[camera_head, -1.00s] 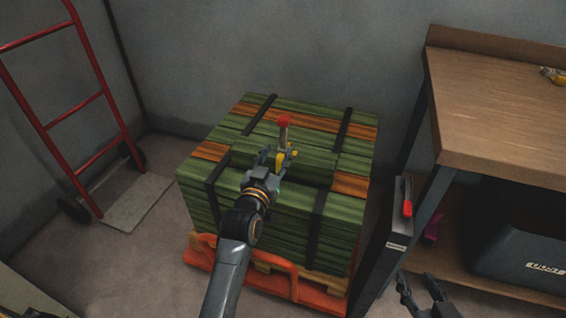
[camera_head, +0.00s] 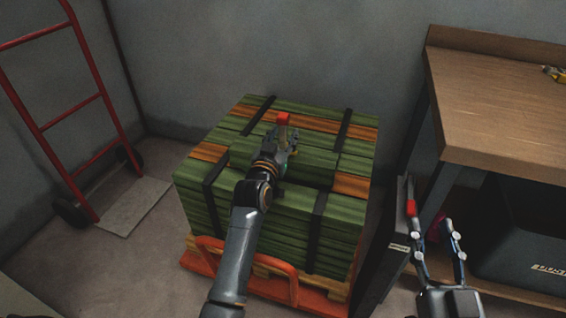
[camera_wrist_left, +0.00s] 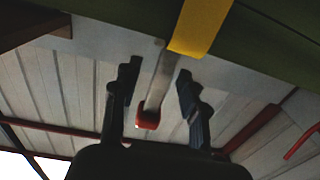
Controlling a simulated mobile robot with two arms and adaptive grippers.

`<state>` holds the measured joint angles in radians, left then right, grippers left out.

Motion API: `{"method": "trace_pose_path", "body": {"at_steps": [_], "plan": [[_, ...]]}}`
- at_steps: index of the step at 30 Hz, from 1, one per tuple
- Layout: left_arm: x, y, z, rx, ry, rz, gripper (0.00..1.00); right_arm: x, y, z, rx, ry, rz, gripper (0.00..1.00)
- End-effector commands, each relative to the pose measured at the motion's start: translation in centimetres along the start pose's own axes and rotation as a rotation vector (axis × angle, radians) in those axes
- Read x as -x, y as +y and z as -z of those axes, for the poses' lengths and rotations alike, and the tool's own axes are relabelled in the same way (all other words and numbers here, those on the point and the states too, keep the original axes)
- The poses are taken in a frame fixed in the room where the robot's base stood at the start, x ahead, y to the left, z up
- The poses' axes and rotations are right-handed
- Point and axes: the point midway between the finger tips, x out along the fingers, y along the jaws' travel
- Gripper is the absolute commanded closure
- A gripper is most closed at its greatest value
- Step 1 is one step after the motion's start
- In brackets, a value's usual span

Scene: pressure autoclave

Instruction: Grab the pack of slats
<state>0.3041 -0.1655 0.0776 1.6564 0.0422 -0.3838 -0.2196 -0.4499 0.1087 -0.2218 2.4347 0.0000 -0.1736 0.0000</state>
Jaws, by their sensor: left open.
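The pack of slats (camera_head: 335,220) is a strapped stack of green and some orange slats in the head view. My left gripper (camera_head: 287,138) is over the top of it, open, with its forearm hiding part of the top. A post with a red end (camera_head: 284,119) rises at the gripper. In the left wrist view, the open fingers (camera_wrist_left: 158,75) flank a grey strip with a red end (camera_wrist_left: 148,118), apart from it. A yellow band (camera_wrist_left: 200,25) and a green surface (camera_wrist_left: 290,45) lie beyond the fingertips. My right gripper (camera_head: 432,232) is open and empty at the lower right.
The stack stands on a wooden pallet over a red-orange frame (camera_head: 200,262). A red hand truck (camera_head: 75,105) stands at the left wall. A wooden workbench (camera_head: 500,100) with a dark case (camera_head: 520,230) below is at the right.

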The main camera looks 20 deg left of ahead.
Motion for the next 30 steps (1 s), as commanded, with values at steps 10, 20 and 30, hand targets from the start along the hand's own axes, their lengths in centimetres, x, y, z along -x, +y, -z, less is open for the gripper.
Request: {"method": "trace_pose_path", "body": {"at_steps": [10,20,30], "plan": [[-0.11,-0.01,0.00,0.000,-0.001,0.000,0.73,-0.02,-0.03,0.19,0.000,0.009,0.000,0.60],[-0.10,-0.02,-0.01,0.000,0.000,0.000,1.00,-0.02,-0.01,0.17,0.000,0.008,0.000,0.60],[-0.13,-0.03,0.46,0.000,0.008,0.001,1.00,-0.03,-0.03,0.10,0.000,0.002,0.001,0.60]]}}
